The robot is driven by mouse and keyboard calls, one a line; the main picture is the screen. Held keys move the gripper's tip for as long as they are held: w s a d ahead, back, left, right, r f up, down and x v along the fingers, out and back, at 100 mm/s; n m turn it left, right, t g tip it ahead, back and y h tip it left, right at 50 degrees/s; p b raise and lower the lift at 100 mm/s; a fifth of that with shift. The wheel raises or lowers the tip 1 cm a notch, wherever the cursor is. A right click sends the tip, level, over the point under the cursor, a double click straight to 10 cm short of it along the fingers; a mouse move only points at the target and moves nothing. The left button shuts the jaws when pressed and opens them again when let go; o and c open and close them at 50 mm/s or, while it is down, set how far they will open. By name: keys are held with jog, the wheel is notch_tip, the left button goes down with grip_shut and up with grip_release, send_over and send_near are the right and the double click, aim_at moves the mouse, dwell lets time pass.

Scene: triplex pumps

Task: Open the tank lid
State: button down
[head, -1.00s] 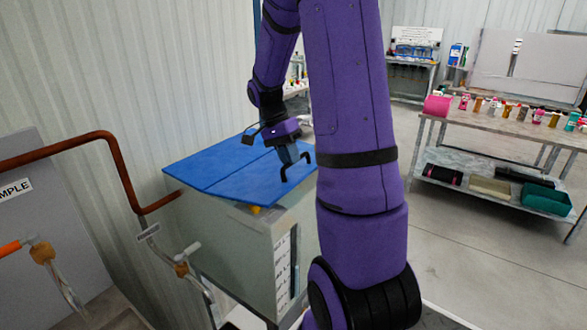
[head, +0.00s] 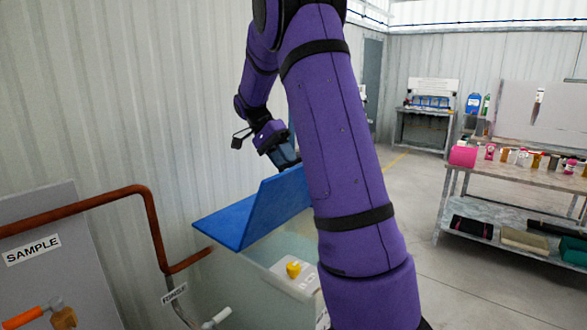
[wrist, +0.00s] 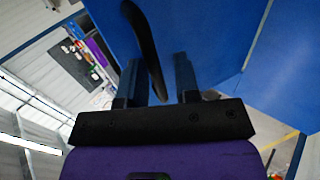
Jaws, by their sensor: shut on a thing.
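The blue tank lid (head: 275,208) has one panel tilted up steeply along a fold. Its other panel (head: 222,223) lies flat on the pale tank (head: 235,285). My gripper (head: 286,157) is at the top edge of the raised panel. In the wrist view my gripper (wrist: 160,80) is shut on the black curved lid handle (wrist: 147,42), which passes between its fingers. The blue lid surface (wrist: 215,40) fills the upper right there. The handle is hidden in the head view. My arm covers the right side of the tank and lid.
A white fitting with a yellow knob (head: 293,268) shows below the raised panel. A copper pipe (head: 150,205) and a grey SAMPLE panel (head: 35,265) stand at left by the corrugated wall. A shelf table with bottles (head: 520,175) is at right, with open floor before it.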

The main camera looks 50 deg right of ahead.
jog(key=c, duration=1.9)
grip_release()
jog(key=shift+g, duration=0.9)
jog(key=w, duration=0.2)
jog(key=w+f, duration=0.1)
jog(key=w, duration=0.1)
jog(key=w+a, duration=0.1)
jog(key=w, duration=0.2)
jog(key=shift+f, duration=0.15)
jog(key=shift+o, duration=0.3)
jog(key=shift+w+f+g, duration=0.25)
jog(key=shift+w+g, duration=0.45)
jog(key=shift+w, duration=0.4)
jog(key=o, duration=0.7)
jog(key=shift+w, duration=0.1)
jog(key=shift+d+r, duration=0.1)
jog(key=shift+r, duration=0.05)
jog(key=shift+r, duration=0.1)
